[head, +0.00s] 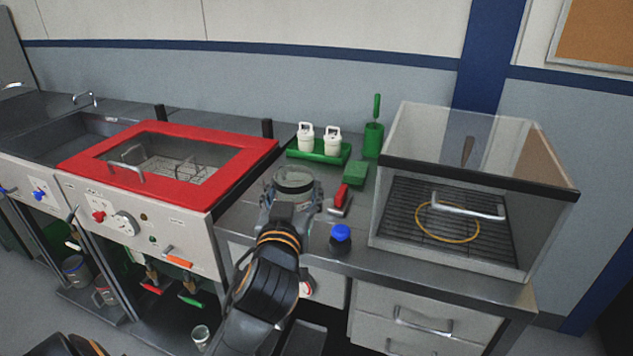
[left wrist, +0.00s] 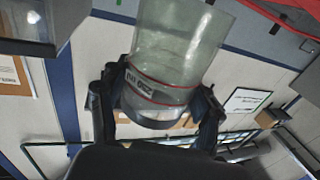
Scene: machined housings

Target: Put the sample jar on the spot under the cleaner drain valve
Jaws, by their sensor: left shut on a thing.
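My left gripper (head: 291,198) is shut on the clear sample jar (head: 294,180) and holds it over the grey worktop, mouth up. In the left wrist view, the jar (left wrist: 178,50) sits between the fingers and has red bands and dark lettering. It looks empty. The cleaner (head: 70,177) with a red-framed lid stands to the left of the gripper, its lid down. Its front has knobs and an orange handle (head: 178,257). Red and green handles (head: 190,300) show beneath it. I cannot tell which is the drain valve, and no marked spot is clear. My right gripper is not in view.
A blue-capped bottle (head: 341,238), a red-handled tool (head: 341,198) and a green tray (head: 318,152) with two white bottles are on the worktop. A clear-walled cabinet (head: 545,210) stands right. A glass vessel (head: 200,336) is low below the cleaner.

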